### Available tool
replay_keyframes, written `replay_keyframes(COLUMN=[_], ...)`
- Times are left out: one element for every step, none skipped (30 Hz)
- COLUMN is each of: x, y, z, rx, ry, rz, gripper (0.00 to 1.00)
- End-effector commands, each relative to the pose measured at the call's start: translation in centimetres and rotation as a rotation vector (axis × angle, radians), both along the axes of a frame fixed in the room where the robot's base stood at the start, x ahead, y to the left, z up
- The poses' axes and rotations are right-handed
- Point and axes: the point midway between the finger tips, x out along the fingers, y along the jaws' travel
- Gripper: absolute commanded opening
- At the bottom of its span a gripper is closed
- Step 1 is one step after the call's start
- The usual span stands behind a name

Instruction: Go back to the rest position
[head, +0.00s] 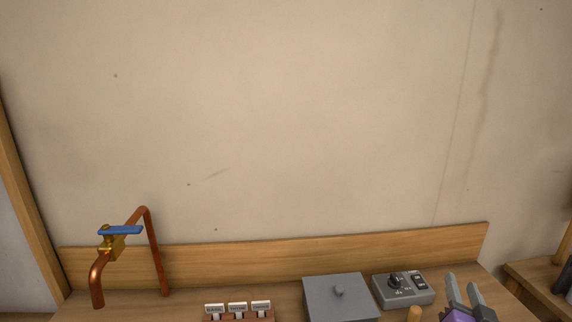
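My gripper (462,284) shows at the bottom right edge of the head view. Its two grey fingers point up in the picture and stand apart, with nothing seen between them. Part of its purple and dark body shows below; the rest of the arm is cut off by the frame. The fingers appear just to the right of a grey control box (409,299) with a knob and a switch; I cannot tell the distance between them.
A copper pipe faucet (156,255) with a blue lever (119,230) stands at left. A wooden backboard (270,266) runs behind; the wall above is bare.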

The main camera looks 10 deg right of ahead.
Motion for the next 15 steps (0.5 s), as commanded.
replay_keyframes(x=[-1.6,-2.5,-3.6,-4.5,-5.4,-6.7,-7.6,-8.6,-10.0,-11.0,-12.0,-13.4,-14.5,-15.5,-16.9], y=[1.3,2.2,3.3,4.1,5.0,6.1,6.9,7.7,8.8,9.6,10.3,11.3,12.1,12.8,13.7], z=[-0.8,-0.9,-1.2,-1.4,-1.6,-1.8,-2.0,-2.2,-2.4,-2.5,-2.7,-2.8,-2.9,-3.0,-3.0], rx=[-0.058,-0.094,-0.139,-0.17,-0.202,-0.237,-0.265,-0.289,-0.317,-0.338,-0.356,-0.376,-0.392,-0.405,-0.417], ry=[0.012,0.013,0.015,0.016,0.017,0.017,0.018,0.018,0.018,0.017,0.018,0.017,0.017,0.017,0.016], rz=[0.036,0.057,0.085,0.106,0.126,0.152,0.171,0.188,0.212,0.229,0.245,0.267,0.282,0.296,0.315], gripper=[0.36,0.36,0.36,0.36,0.36,0.36,0.36,0.36,0.36,0.36,0.36,0.36,0.36,0.36,0.36])
